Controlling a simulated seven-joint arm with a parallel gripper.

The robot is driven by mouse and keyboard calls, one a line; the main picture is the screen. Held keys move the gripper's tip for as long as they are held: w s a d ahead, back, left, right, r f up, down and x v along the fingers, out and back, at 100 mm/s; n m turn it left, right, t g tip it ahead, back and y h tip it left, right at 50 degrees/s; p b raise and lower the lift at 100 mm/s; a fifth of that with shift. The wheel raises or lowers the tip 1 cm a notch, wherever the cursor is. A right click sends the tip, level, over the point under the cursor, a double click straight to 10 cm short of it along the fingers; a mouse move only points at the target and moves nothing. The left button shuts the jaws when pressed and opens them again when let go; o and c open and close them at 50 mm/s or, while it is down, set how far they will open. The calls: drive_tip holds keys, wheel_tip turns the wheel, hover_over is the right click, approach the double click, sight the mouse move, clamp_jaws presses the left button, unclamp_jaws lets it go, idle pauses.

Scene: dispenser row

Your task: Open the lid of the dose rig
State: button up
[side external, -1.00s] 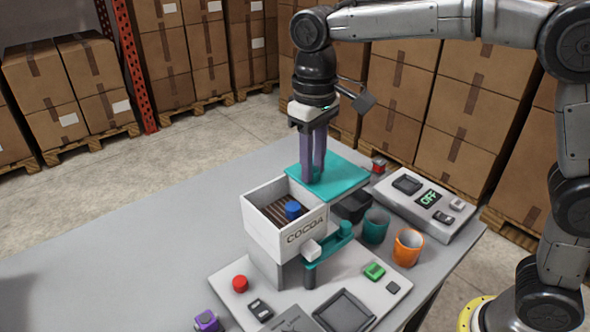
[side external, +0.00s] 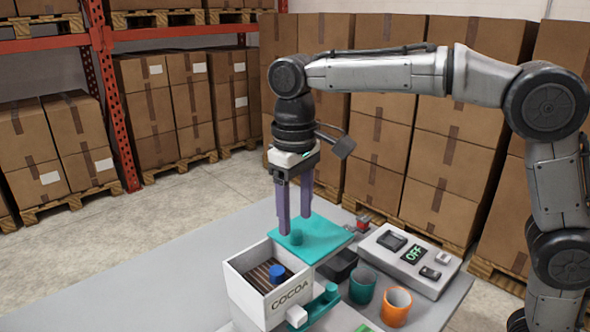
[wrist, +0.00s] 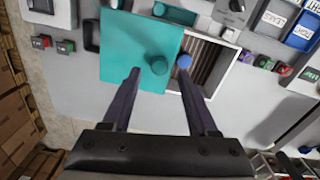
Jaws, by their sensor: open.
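The dose rig's white hopper (side external: 262,300), lettered COCOA, stands open at the top in the side view. A brown ribbed inside and a blue knob-like piece (side external: 277,273) show in it. The teal lid (side external: 325,236) lies flat beside the hopper, off its opening, with a round teal knob (side external: 296,238) on top. My gripper (side external: 295,224) is open above the lid, with its two purple fingers spread to either side of the knob. In the wrist view the lid (wrist: 125,50) lies left of the hopper, and the knob (wrist: 159,65) sits between the fingertips, with gaps visible.
A teal cup (side external: 362,286) and an orange cup (side external: 396,308) stand right of the hopper. A grey panel (side external: 410,255) reading OFF lies behind them. A teal lever (side external: 320,305) is at the hopper's front. The table's left is clear.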

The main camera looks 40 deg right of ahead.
sight(297, 232)
wheel_tip(297, 232, up, 11)
idle(0.3)
drive_tip(key=shift+a, duration=0.1)
drive_tip(key=s+d+r+m+t, duration=0.2)
drive_tip(key=s+d+r, duration=0.1)
drive_tip(key=s+d, duration=0.85)
drive_tip(key=s+d+f+t, duration=0.1)
drive_tip(key=s+f, duration=0.4)
drive_tip(key=f, duration=0.4)
drive_tip(key=s+d+f+t, duration=0.1)
drive_tip(key=s+f, duration=0.4)
drive_tip(key=f, duration=0.5)
drive_tip(key=shift+s+d+f+t, duration=0.2)
drive_tip(key=shift+s+t, duration=0.1)
drive_tip(key=shift+t, duration=0.5)
